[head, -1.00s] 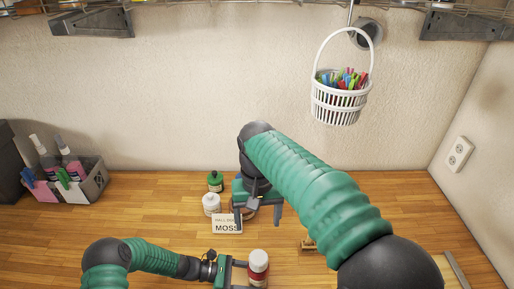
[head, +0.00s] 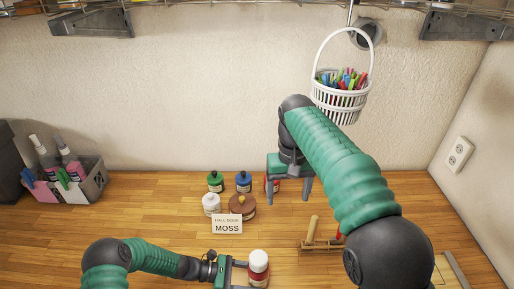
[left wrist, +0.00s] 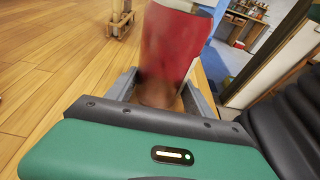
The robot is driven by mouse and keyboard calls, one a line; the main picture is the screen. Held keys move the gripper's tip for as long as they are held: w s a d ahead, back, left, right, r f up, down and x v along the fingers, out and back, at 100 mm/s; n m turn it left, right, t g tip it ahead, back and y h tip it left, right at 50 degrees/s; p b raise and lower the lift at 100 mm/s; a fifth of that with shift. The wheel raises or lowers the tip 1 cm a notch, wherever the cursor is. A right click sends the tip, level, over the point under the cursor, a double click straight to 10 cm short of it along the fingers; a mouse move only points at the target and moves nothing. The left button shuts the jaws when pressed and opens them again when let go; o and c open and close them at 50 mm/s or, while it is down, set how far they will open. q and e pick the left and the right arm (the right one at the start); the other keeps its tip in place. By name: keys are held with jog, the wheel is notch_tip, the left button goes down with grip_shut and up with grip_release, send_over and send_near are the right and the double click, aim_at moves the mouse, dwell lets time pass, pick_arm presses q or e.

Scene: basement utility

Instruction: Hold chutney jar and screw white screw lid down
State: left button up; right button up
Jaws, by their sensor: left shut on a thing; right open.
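The chutney jar (head: 258,279) stands at the front of the bench, with a red body and the white screw lid (head: 258,258) on its top. I cannot tell how tightly the lid sits. My left gripper (head: 243,274) is shut on the jar from the left. In the left wrist view the jar's red side (left wrist: 170,45) shows between the fingers. My right gripper (head: 290,194) is open, fingers pointing down, farther back and to the right of the jar. A small red container (head: 272,185) shows partly behind its left finger.
A basket (head: 340,103) hangs above.

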pick_arm(q)
jog(key=o, duration=1.3)
